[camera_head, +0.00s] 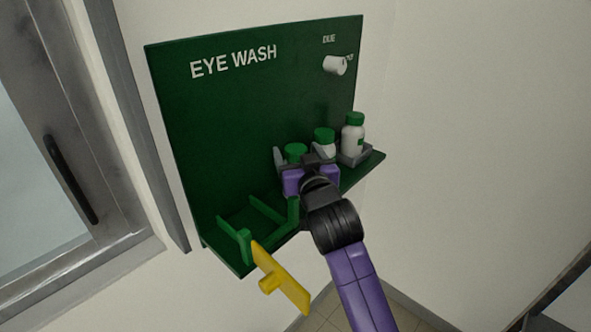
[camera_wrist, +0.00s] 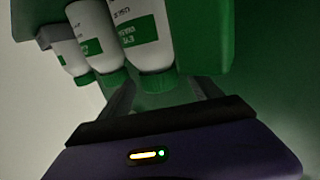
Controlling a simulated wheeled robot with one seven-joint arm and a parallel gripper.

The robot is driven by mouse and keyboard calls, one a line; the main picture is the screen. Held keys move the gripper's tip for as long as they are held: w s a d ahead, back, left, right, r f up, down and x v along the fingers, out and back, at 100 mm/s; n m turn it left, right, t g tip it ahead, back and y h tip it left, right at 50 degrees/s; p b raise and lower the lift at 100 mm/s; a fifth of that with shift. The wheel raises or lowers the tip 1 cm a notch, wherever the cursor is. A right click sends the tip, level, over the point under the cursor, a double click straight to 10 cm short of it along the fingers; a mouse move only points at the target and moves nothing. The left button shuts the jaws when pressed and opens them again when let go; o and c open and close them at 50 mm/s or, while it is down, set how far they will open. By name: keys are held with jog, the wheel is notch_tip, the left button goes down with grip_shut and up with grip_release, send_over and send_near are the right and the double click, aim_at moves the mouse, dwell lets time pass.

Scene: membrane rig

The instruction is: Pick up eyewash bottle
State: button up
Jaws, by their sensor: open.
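Three white eyewash bottles with green caps stand in a row on the shelf of a green board. The right one (camera_head: 353,143) shows most fully. The middle one (camera_head: 325,136) is partly hidden by my gripper. The nearest one shows mainly its green cap (camera_head: 295,151). My gripper (camera_head: 299,155) is open at this nearest bottle, with its fingers to either side of the cap. In the wrist view the bottles appear upside down, and the nearest bottle (camera_wrist: 145,40) has its cap between the open fingers (camera_wrist: 163,92). Contact cannot be told.
The green EYE WASH board (camera_head: 240,110) hangs on the wall, with a white roll (camera_head: 335,65) at upper right. A green bracket (camera_head: 270,212) with a yellow paddle (camera_head: 280,277) is at lower left. A grey-framed window or door (camera_head: 100,190) is left.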

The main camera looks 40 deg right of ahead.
grip_shut()
dwell(0.3)
jog(key=shift+r, duration=0.1)
notch_tip(320, 180, up, 20)
jog(key=b, duration=0.1)
dwell(0.7)
